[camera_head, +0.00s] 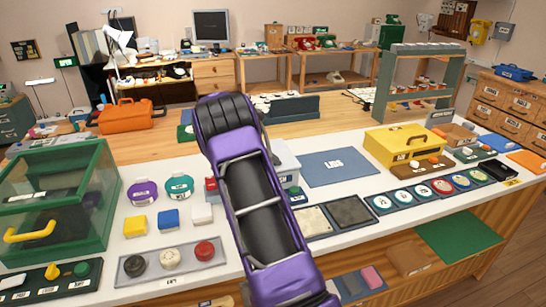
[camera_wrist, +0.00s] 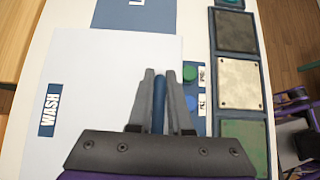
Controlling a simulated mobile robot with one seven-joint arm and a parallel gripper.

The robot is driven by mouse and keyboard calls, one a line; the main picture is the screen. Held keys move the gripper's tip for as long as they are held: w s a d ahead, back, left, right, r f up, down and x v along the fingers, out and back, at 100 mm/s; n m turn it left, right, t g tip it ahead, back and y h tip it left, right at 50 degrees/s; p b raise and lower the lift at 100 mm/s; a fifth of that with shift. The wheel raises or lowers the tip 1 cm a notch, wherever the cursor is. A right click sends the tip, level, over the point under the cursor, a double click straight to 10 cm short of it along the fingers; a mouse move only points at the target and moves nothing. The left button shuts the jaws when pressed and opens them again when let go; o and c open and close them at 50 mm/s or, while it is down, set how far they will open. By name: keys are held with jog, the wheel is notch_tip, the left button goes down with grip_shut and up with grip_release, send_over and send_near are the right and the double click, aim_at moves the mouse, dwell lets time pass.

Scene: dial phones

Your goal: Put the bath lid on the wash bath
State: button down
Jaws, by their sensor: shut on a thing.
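The white wash bath (camera_head: 288,160) shows in the head view, partly hidden behind my purple arm. In the wrist view a flat, pale bath lid (camera_wrist: 105,75) fills the middle, with a blue WASH label (camera_wrist: 48,110) at its left edge. My gripper (camera_wrist: 160,78) is shut on the lid's upright blue handle (camera_wrist: 158,92). The lid hides the inside of the bath. I cannot tell whether the lid touches the bath rim or hangs just above it. My gripper's fingers are hidden in the head view.
A bare blue mat (camera_head: 338,168) marked LIDS lies right of the bath. Green (camera_wrist: 190,72) and blue (camera_wrist: 192,103) round knobs sit close right of the lid. Framed tiles (camera_wrist: 238,80) lie beyond them. A green clear-sided case (camera_head: 60,200) stands at the left.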

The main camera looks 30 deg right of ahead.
jog(key=shift+f, duration=0.2)
jog(key=c, duration=0.8)
grip_release()
jog(key=shift+c, duration=0.2)
jog(key=shift+r, duration=0.55)
jog(key=p+v, duration=0.1)
jog(key=v, duration=1.1)
